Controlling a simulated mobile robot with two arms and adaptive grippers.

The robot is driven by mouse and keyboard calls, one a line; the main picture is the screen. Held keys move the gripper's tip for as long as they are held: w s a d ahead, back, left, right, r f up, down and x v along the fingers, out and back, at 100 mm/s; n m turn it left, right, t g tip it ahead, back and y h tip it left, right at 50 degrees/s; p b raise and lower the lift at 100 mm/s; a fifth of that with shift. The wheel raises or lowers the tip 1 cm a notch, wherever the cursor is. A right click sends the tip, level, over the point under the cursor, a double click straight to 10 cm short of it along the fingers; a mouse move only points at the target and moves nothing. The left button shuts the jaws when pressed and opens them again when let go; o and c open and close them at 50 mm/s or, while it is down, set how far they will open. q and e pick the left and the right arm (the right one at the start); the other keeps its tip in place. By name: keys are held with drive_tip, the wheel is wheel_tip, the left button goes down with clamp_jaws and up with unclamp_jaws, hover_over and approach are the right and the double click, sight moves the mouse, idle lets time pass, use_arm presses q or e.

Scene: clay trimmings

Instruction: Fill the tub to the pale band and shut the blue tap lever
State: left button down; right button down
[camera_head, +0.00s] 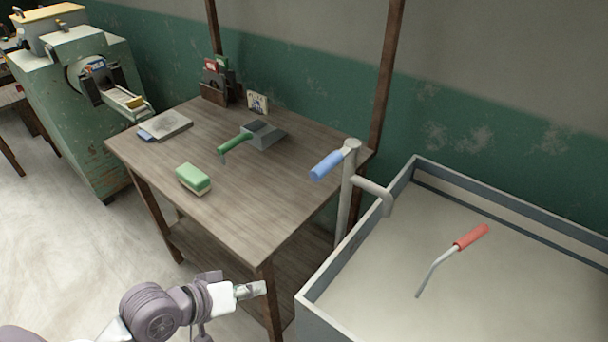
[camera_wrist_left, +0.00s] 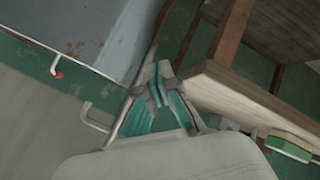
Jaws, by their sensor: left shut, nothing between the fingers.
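The grey-walled tub (camera_head: 345,249) stands at the right; its inside looks pale grey-beige, and I cannot tell a water level. A dark line and a pale strip run along its inner far wall. The tap (camera_head: 345,205) is a grey post with a curved spout (camera_head: 376,194) at the tub's left edge. Its blue lever (camera_head: 327,165) points left and slightly down. No stream shows under the spout. My left gripper (camera_head: 258,288) is shut and empty, low in front of the table, apart from tap and tub. Its fingers show in the wrist view (camera_wrist_left: 160,88). My right gripper is out of view.
A red-handled bent rod (camera_head: 470,237) shows within the tub's outline. A dark post (camera_head: 386,80) rises behind the tap.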

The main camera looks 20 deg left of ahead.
sight(337, 158)
use_arm(q)
drive_tip(key=w+a+r+n+t+h, duration=0.25)
drive_tip(key=r+n, duration=0.25)
drive_tip(key=r, duration=0.6)
drive_tip(key=w+a+r+n+t+h, duration=0.1)
drive_tip(key=w+r+n+t+h, duration=0.3)
drive_tip(key=r, duration=0.6)
drive_tip(key=w+d+r+n+y+p, duration=0.1)
drive_tip(key=w+d+p, duration=0.6)
drive_tip(key=d+p, duration=0.2)
drive_tip(key=shift+d, duration=0.3)
drive_tip(key=shift+y, duration=0.25)
drive_tip(key=shift+r, duration=0.1)
